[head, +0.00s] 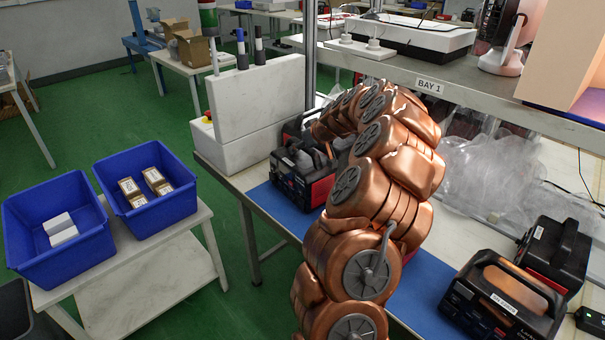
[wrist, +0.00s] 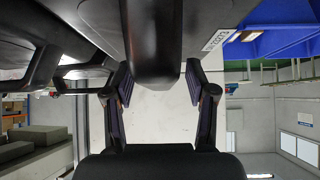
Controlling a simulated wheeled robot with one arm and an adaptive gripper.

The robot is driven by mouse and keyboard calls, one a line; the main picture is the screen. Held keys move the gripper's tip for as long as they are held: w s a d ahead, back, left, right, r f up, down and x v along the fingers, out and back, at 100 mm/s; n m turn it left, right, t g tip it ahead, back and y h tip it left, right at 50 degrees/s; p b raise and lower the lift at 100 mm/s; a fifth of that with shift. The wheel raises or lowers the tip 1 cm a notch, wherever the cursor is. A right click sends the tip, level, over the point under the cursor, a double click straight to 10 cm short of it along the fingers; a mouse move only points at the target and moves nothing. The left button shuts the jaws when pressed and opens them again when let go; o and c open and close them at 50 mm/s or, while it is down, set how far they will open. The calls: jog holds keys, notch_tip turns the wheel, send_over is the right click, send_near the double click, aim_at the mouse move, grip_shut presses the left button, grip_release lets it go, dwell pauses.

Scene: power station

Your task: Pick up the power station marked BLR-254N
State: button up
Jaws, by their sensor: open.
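Power stations stand on the bench, and none of their label text is readable. A black and red one (head: 291,183) stands on the blue mat at the left. A second (head: 291,129) stands behind it, partly hidden by my arm. At the right are another (head: 503,300) with a white label on top and one more (head: 556,250) behind it. My gripper (head: 328,156) is at the left front station. In the wrist view, my gripper (wrist: 157,88) is open, its fingers on either side of a dark handle (wrist: 155,45); contact cannot be told. A white label (wrist: 217,40) shows beside it.
A shelf marked BAY 1 (head: 460,92) runs above the bench's rear. A white block stand (head: 258,100) is left of the stations. Clear plastic wrap (head: 490,175) lies behind. Blue bins (head: 60,250) stand on a side table at the left.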

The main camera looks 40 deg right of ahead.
grip_shut()
dwell(0.4)
jog(key=shift+r, duration=0.15)
